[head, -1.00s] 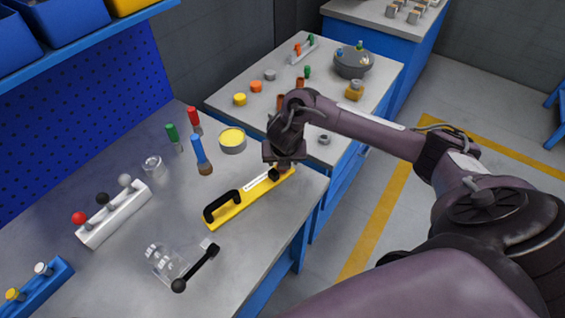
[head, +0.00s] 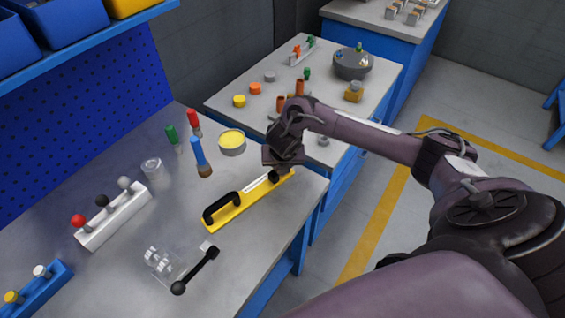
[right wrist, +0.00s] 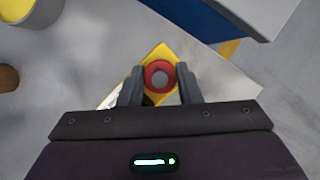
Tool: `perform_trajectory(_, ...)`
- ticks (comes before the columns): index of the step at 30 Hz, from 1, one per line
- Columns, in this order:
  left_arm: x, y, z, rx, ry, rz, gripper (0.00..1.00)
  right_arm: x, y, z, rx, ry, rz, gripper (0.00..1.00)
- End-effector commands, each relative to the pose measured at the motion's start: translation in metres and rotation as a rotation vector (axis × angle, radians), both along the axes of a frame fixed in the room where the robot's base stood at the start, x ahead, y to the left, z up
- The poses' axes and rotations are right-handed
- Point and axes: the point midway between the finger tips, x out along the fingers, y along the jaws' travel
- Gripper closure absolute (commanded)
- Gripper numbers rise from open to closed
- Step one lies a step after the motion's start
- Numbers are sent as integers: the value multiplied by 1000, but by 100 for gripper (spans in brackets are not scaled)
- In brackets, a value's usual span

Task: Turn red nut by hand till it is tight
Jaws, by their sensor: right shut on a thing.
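The red nut (right wrist: 150,67) is a red ring around a grey centre, at the end of a yellow bar (right wrist: 160,53). It shows in the right wrist view, between the two dark fingers of my right gripper (right wrist: 159,80), which are shut on its sides. In the head view the yellow bar (head: 238,212) lies on the near bench, with a black handle (head: 221,207) at its near end. My right gripper (head: 277,173) is at its far end and hides the nut there. My left gripper is not in view.
A clear part with a black lever (head: 200,267) lies in front. A white rack with knobs (head: 113,218) is at the left. The bench's right edge is close to the bar.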

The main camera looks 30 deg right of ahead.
Motion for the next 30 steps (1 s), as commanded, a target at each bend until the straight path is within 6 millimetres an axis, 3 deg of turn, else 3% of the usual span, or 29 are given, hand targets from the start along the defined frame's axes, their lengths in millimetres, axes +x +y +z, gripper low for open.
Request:
perform_trajectory(11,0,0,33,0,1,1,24,1,2,6,1,0,-178,92)
perform_trajectory(21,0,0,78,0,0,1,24,2,3,7,2,1,-493,92)
perform_trajectory(30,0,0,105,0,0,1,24,4,3,5,3,-1,-760,92)
